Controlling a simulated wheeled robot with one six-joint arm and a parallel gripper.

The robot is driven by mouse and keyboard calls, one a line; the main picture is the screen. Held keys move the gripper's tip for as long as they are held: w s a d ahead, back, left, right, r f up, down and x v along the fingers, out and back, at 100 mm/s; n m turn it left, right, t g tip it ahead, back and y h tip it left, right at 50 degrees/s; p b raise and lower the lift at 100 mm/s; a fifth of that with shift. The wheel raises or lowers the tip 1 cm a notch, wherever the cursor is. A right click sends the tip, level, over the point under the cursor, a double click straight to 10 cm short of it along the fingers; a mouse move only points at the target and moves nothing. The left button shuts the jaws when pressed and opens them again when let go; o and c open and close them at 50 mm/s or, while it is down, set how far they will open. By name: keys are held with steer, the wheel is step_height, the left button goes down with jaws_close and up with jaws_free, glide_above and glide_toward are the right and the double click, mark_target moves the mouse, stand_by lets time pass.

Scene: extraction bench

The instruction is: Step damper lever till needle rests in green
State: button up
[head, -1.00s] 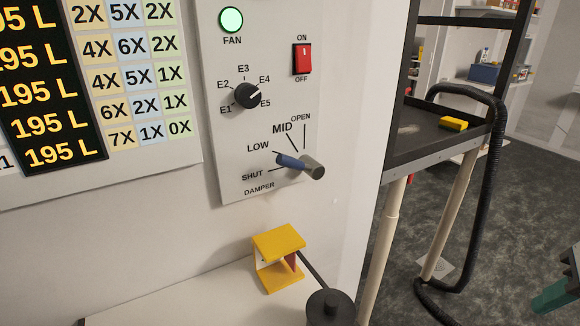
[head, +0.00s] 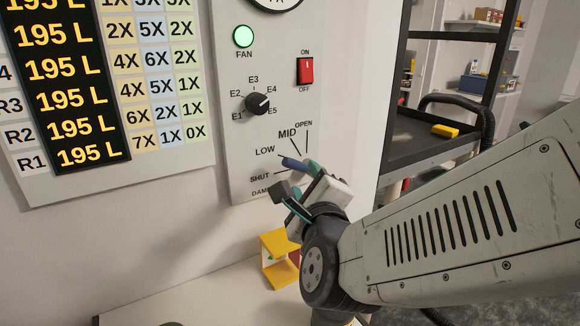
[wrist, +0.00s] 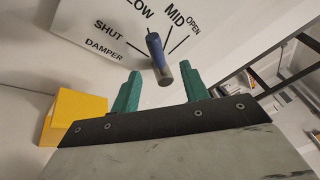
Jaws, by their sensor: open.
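The damper lever (head: 293,163) is a blue handle with a grey end, low on the white control panel (head: 235,120). It points towards the LOW mark. In the wrist view the lever (wrist: 156,52) sticks out from the panel, its grey end between my green fingertips. My gripper (head: 296,181) is open at the lever; the wrist view shows both fingers (wrist: 160,72) apart, with a gap to the lever on each side. How deep the lever sits between them I cannot tell. The gauge (head: 272,4) is cut off at the top, so its needle and green zone are hidden.
Above the lever are a selector knob (head: 257,104), a red switch (head: 305,71) and a lit green FAN lamp (head: 243,36). A yellow block-like stand (head: 277,274) sits below the panel on the white bench (head: 190,290). A dark cart (head: 395,150) stands at right.

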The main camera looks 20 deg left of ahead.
mark_target(295, 169)
steer(key=x, duration=0.7)
steer(key=shift+a, duration=0.5)
jaws_close()
steer(key=shift+a, duration=0.2)
steer(key=shift+d, duration=0.1)
